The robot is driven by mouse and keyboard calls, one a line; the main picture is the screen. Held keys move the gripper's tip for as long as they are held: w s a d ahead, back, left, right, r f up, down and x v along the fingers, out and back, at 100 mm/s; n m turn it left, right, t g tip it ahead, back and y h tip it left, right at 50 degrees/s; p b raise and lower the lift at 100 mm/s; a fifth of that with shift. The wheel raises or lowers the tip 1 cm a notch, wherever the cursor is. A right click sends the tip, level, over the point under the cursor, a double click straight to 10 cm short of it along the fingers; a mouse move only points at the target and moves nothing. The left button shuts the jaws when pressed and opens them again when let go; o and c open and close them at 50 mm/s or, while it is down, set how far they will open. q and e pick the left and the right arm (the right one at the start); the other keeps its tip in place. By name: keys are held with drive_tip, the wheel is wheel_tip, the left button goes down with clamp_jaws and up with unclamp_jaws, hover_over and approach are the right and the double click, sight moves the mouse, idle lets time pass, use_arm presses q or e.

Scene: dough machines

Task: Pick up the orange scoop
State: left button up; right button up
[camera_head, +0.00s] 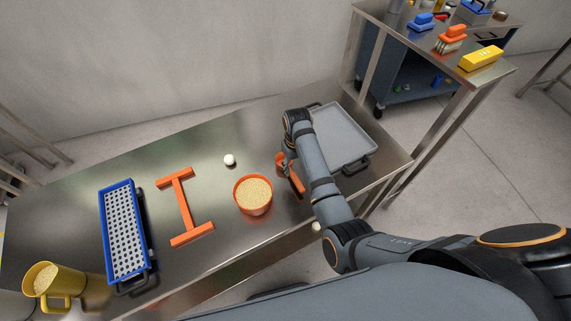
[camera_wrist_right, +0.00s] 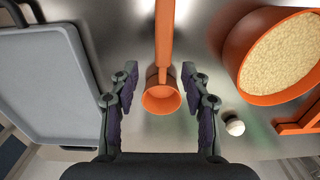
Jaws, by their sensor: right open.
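The orange scoop (camera_head: 297,182) lies on the steel table, between the orange bowl and the grey tray. My right gripper (camera_head: 290,160) is over its cup end and partly hides it in the head view. In the right wrist view, the scoop's round cup (camera_wrist_right: 162,99) lies between the two dark fingers of my right gripper (camera_wrist_right: 160,78), and its handle runs up the picture. The fingers are apart, with a gap visible on each side of the cup. My left gripper is not in view.
An orange bowl (camera_head: 253,195) of grain stands left of the scoop, and a grey tray (camera_head: 340,135) lies to its right. A white ball (camera_head: 229,160), an orange H-shaped frame (camera_head: 183,206), a blue-rimmed perforated tray (camera_head: 123,232) and a yellow jug (camera_head: 55,283) are farther left.

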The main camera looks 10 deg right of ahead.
sight(294, 175)
drive_tip(key=shift+w+f, duration=0.1)
drive_tip(key=shift+f, duration=0.6)
drive_tip(key=f, duration=0.1)
drive_tip(key=f+p, duration=0.1)
drive_tip(key=f, duration=0.2)
drive_tip(key=shift+s+a, duration=0.2)
drive_tip(key=shift+s, duration=0.05)
drive_tip(key=shift+w+f, duration=0.1)
drive_tip(key=shift+f, duration=0.3)
drive_tip(key=shift+c, duration=0.4)
clamp_jaws()
